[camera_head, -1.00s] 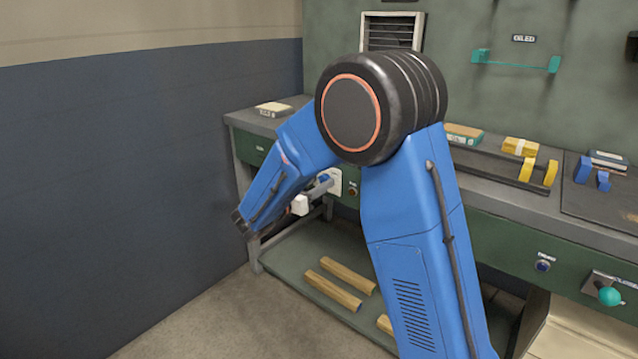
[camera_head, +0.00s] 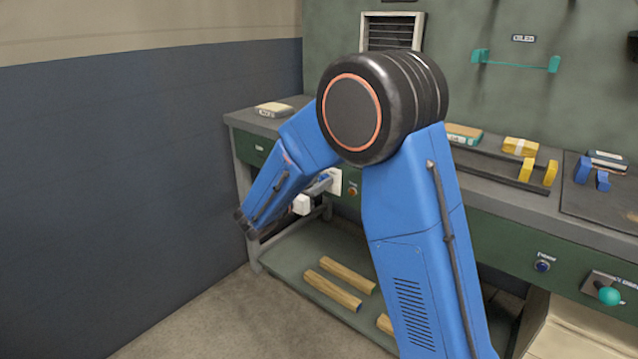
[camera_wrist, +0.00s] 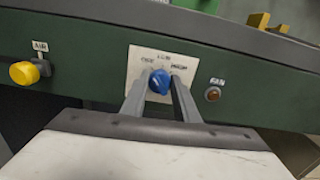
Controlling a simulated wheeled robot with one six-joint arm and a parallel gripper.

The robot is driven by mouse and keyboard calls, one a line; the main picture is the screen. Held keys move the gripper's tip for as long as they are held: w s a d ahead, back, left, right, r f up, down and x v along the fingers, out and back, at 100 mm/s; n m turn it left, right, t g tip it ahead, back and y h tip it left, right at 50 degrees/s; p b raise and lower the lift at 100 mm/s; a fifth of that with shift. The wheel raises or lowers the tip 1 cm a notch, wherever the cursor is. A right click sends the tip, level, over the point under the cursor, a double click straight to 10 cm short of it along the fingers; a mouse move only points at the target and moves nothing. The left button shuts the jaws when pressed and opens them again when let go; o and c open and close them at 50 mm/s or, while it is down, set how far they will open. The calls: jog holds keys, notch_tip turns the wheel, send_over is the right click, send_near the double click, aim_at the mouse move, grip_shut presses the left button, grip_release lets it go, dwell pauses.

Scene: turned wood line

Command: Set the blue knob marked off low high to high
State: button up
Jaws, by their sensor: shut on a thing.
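The blue knob (camera_wrist: 159,82) sits on a white plate (camera_wrist: 143,63) on the green front of the bench in the wrist view. Small labels surround it, with one above it and one to each side; they are too blurred to read surely. My gripper (camera_wrist: 161,88) has a finger on each side of the knob and is shut on it. In the head view the white plate (camera_head: 336,182) shows at the bench front, and my arm partly covers the area around the knob.
In the head view, a green ball-ended lever (camera_head: 609,296) is at far right. Wood bars (camera_head: 333,283) lie on the lower shelf.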

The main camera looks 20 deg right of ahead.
jog(key=shift+s+d+f+m, duration=0.1)
jog(key=shift+m, duration=4.2)
jog(key=shift+s+f+m, duration=0.1)
jog(key=shift+m, duration=4.2)
jog(key=o, duration=1.1)
jog(key=shift+c, duration=0.2)
jog(key=v, duration=1.7)
jog(key=shift+s, duration=0.15)
